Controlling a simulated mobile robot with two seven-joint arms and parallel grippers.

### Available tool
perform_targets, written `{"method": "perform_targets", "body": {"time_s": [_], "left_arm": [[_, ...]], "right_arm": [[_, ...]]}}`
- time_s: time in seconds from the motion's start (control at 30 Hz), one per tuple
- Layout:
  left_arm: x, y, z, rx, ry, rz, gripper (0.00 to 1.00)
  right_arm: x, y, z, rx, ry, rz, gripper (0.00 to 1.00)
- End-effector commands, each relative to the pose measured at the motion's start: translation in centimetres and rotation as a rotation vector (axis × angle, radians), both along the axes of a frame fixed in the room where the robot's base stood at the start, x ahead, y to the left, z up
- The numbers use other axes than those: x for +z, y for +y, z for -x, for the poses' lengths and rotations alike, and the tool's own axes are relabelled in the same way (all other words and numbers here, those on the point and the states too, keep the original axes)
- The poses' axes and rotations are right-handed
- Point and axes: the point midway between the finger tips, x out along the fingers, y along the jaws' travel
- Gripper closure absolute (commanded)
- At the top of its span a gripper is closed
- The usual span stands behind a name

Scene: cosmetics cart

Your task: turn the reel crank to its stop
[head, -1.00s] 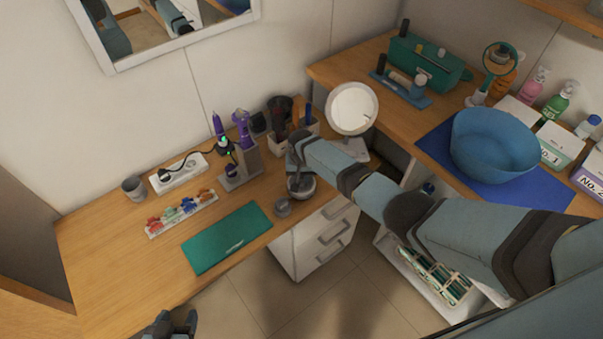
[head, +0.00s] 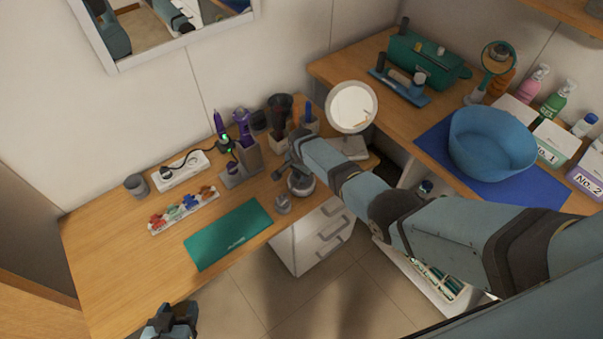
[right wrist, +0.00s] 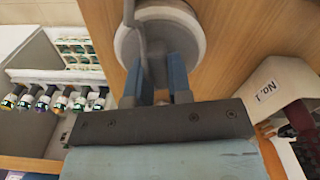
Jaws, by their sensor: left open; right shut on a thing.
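The reel (head: 303,186), a round pale drum with a grey middle, stands at the front edge of the wooden desk in the head view. In the right wrist view the reel (right wrist: 192,22) fills the top centre, with a grey bent crank (right wrist: 143,22) across it. My right gripper (right wrist: 158,72) is shut on the crank, its two blue fingers either side of the crank's grey handle. In the head view my right gripper (head: 282,170) is at the reel's upper left, partly hidden by its wrist. My left gripper (head: 172,318) is open and empty, low in front of the desk.
A green mat (head: 228,235) lies left of the reel. A small grey pot (head: 283,204) stands close beside the reel. A round mirror (head: 352,107) and a tool holder (head: 241,165) stand behind. White drawers (head: 312,238) are below.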

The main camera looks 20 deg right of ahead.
Motion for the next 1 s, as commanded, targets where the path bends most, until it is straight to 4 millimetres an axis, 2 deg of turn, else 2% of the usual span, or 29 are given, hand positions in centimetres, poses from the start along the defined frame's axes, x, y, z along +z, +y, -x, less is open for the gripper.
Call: {"method": "perform_targets", "body": {"time_s": [0.5,0.53,0.6,0.63,1.0], "left_arm": [[0.04,0.01,0.44,-0.002,0.004,0.0,0.43],[0.06,0.0,0.44,-0.002,0.004,0.0,0.43],[0.1,-0.03,0.43,-0.002,0.003,0.0,0.43],[0.12,-0.04,0.43,-0.003,0.003,0.001,0.43],[-0.01,-0.08,0.44,-0.003,0.003,0.0,0.43]], "right_arm": [[0.13,0.06,-0.13,-0.017,-0.003,-0.001,1.0],[0.14,0.08,-0.13,-0.017,-0.003,-0.001,0.74],[0.12,0.06,-0.11,-0.017,-0.003,-0.001,0.58],[0.12,0.06,-0.11,-0.017,-0.003,-0.001,0.55],[0.37,0.05,-0.1,-0.017,-0.004,-0.001,0.55]]}}
